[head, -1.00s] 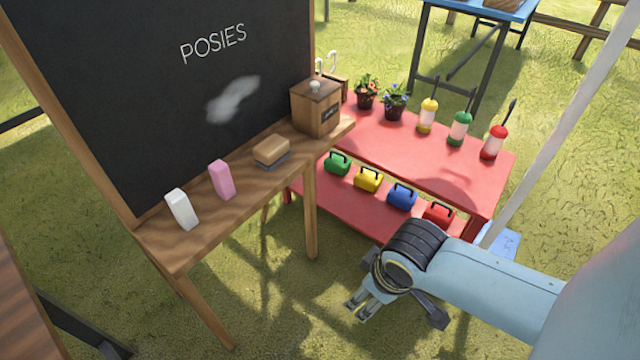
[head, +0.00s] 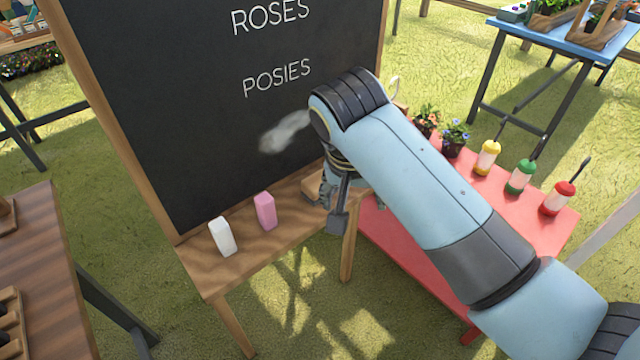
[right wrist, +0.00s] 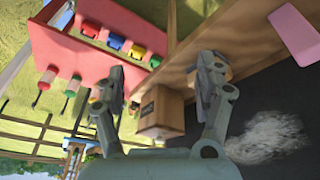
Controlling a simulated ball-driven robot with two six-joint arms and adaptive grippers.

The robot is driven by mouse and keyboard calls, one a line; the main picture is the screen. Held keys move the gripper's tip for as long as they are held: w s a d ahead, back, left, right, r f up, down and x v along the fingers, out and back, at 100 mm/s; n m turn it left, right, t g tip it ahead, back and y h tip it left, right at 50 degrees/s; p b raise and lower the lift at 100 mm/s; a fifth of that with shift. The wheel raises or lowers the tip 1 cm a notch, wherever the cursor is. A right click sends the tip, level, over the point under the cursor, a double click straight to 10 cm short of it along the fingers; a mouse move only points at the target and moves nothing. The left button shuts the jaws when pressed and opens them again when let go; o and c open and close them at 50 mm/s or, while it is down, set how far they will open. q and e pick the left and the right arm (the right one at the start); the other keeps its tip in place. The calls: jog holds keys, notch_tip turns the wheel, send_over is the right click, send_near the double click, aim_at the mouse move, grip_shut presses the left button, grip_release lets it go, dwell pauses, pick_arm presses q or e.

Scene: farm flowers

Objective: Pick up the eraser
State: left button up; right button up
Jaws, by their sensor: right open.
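The eraser (head: 311,191), a tan wooden block, lies on the wooden ledge of the blackboard, right of the pink chalk; my right gripper covers much of it in the head view. In the right wrist view I cannot make it out clearly; a finger covers that stretch of ledge. My right gripper (head: 336,207) is over the ledge at the eraser, its fingers pointing down. In the right wrist view the fingers (right wrist: 160,72) are spread with nothing held between them. I cannot tell whether they touch the eraser. My left gripper is not in view.
The blackboard (head: 200,110) rises behind. A wooden box (right wrist: 163,112) stands at the ledge's end. A red bench (head: 425,262) with pots and bottles is to the right.

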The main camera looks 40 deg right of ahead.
aim_at(319, 179)
jog(key=w+a+r+m+g+h, duration=0.1)
jog(key=w+a+r+m, duration=0.15)
jog(key=w+m, duration=0.7)
jog(key=shift+n, duration=0.95)
jog(key=f, duration=0.1)
jog(key=w+d+f, duration=0.1)
jog(key=f, duration=0.1)
jog(key=w+f, duration=0.1)
jog(key=shift+w+d+f, duration=0.2)
jog(key=shift+w+d, duration=0.05)
jog(key=shift+d, duration=0.05)
jog(key=x, duration=0.5)
jog(key=shift+s+d+f, duration=0.1)
jog(key=shift+d+f, duration=0.1)
jog(key=shift+d, duration=0.1)
jog(key=c, duration=1.3)
